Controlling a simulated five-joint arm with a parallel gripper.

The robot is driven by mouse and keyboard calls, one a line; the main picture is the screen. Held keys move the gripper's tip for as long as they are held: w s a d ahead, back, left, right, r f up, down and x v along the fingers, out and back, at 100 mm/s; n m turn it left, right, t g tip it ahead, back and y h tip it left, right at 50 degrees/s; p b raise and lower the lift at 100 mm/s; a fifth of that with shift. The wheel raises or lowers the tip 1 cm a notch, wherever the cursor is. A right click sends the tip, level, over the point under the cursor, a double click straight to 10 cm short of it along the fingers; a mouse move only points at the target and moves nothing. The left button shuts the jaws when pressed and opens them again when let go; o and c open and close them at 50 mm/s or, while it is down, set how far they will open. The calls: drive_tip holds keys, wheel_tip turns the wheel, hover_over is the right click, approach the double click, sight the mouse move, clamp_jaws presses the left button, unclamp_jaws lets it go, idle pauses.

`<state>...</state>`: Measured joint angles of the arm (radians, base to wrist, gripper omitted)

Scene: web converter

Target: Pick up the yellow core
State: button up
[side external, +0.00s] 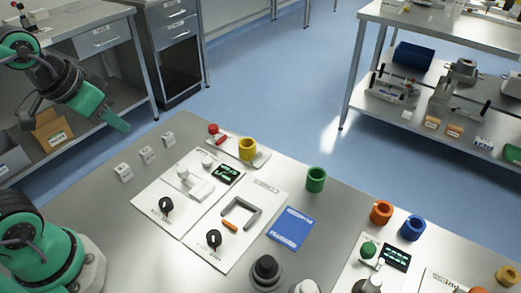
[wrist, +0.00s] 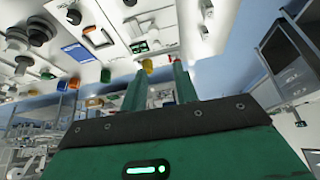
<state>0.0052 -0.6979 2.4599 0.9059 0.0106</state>
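The yellow core (side external: 247,149) is a short, hollow cylinder standing on a light plate (side external: 262,160) near the far edge of the worktable in the side view. It also shows in the wrist view (wrist: 147,66), small and distant, seen between my fingertips. My gripper (side external: 122,124) is raised at the upper left, beyond the table's far-left edge and well apart from the core. In the wrist view my two green fingers (wrist: 160,74) stand apart with nothing held between them. A second, darker yellow core (side external: 508,275) stands at the table's right edge.
A red knob (side external: 213,129) stands just left of the yellow core. A green core (side external: 316,179), an orange core (side external: 381,212) and a blue core (side external: 413,228) stand to the right. Panels with black knobs (side external: 214,239) and white blocks (side external: 146,154) occupy the nearer table.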

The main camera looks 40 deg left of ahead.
drive_tip(key=w+d+r+m+g, duration=0.1)
drive_tip(key=w, duration=0.7)
drive_tip(key=m+g, duration=0.4)
hover_over(243, 140)
wheel_tip(243, 140, down, 16)
drive_tip(key=shift+a+r, duration=0.1)
drive_tip(key=shift+r, duration=0.15)
drive_tip(key=shift+w+f, duration=0.2)
drive_tip(key=shift+f, duration=1.55)
drive_tip(key=shift+f, duration=2.6)
